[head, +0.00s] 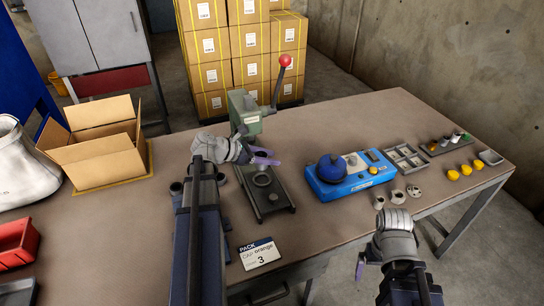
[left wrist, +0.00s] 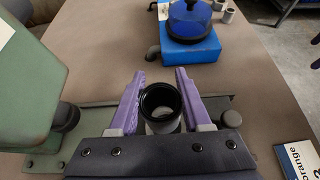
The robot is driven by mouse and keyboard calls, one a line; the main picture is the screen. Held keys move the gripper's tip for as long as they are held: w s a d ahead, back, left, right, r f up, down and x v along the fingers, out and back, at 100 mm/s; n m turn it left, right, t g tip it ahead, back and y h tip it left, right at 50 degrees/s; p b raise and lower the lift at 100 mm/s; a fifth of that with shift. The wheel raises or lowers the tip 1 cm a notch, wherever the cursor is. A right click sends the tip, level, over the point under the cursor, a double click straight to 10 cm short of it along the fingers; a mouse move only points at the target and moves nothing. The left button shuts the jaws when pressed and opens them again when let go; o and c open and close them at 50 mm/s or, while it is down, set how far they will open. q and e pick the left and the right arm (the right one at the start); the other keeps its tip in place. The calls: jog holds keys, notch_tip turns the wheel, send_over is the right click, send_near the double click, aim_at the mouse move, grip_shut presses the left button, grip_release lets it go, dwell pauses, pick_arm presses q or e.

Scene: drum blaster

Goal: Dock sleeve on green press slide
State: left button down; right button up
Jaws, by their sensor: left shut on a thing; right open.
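The green press (head: 245,112) with a red-knobbed lever stands on the table. Its dark slide (head: 268,203) runs toward me and carries a round seat (head: 262,180). My left gripper (head: 264,158) is at the press, over the far part of the slide. Its purple fingers are shut on a grey sleeve with a dark open top; the sleeve (left wrist: 161,108) stands between the fingertips in the left wrist view. I cannot tell whether its bottom touches the slide. My right gripper (head: 362,266) is open and empty in front of the table.
A blue device (head: 350,183) with a dark blue dome stands right of the slide. Several small sleeves (head: 397,197), a grey compartment tray (head: 405,159) and yellow caps (head: 466,170) lie further right. A card (head: 259,254) lies in front. An open carton (head: 100,150) is left.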

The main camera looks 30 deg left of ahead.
aim_at(269, 177)
pick_arm(q)
jog(key=shift+f+b, duration=2.7)
jog(key=shift+f, duration=0.15)
jog(key=shift+f+b, duration=0.6)
jog(key=shift+b, duration=0.05)
jog(key=c, duration=0.6)
grip_release()
jog(key=shift+p+v, duration=2.75)
jog(key=shift+v, duration=2.8)
jog(key=shift+s, duration=0.1)
